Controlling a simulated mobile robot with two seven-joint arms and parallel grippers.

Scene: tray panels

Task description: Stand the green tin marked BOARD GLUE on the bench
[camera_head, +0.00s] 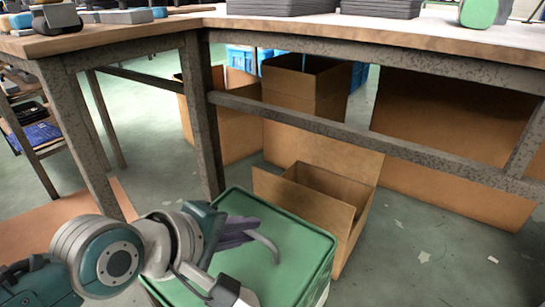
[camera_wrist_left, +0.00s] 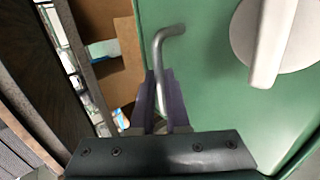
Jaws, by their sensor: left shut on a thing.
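A large green box-shaped tin (camera_head: 300,245) shows from above at the bottom centre of the head view, below the bench top. No lettering is visible on it, so I cannot read BOARD GLUE. A bent grey handle (camera_head: 268,243) rises from its top. My left gripper (camera_head: 238,232), with purple fingers, is shut on this handle. In the left wrist view the fingers (camera_wrist_left: 160,85) close on the handle (camera_wrist_left: 165,38), over the tin's green top (camera_wrist_left: 208,75). A pale round cap with a bar (camera_wrist_left: 275,35) sits on that top. My right gripper is out of view.
The wooden bench (camera_head: 350,33) stands ahead, with grey stacked trays (camera_head: 280,6) and a rounded green item (camera_head: 478,12) on it. Its metal leg (camera_head: 203,120) and crossbar (camera_head: 350,140) are beyond the tin. An open cardboard box (camera_head: 310,205) is just right of the tin.

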